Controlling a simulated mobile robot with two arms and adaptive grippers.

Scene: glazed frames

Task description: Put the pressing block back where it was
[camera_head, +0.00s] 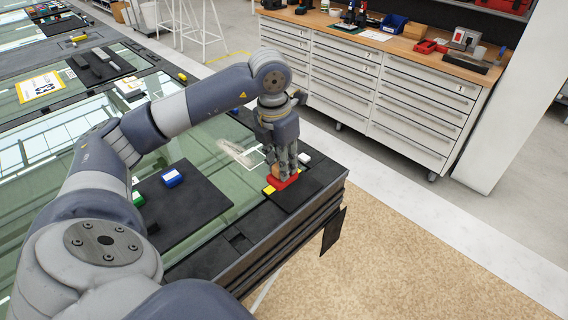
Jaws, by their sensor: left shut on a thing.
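My left arm comes in from the left and bends down over the near right corner of the glass-topped table. My left gripper (284,172) points straight down and is shut on the pressing block (283,182), which looks like a red base with a brown, rounded handle. The fingers hide part of the handle. The red base is at the dark strip along the table's end, beside a small yellow patch (268,190). I cannot tell whether its underside touches the surface. My right gripper is not in view.
A small white piece (304,158) and a clear object (234,152) are close by. The table edge drops off just right. A drawer cabinet (370,85) stands beyond the aisle.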

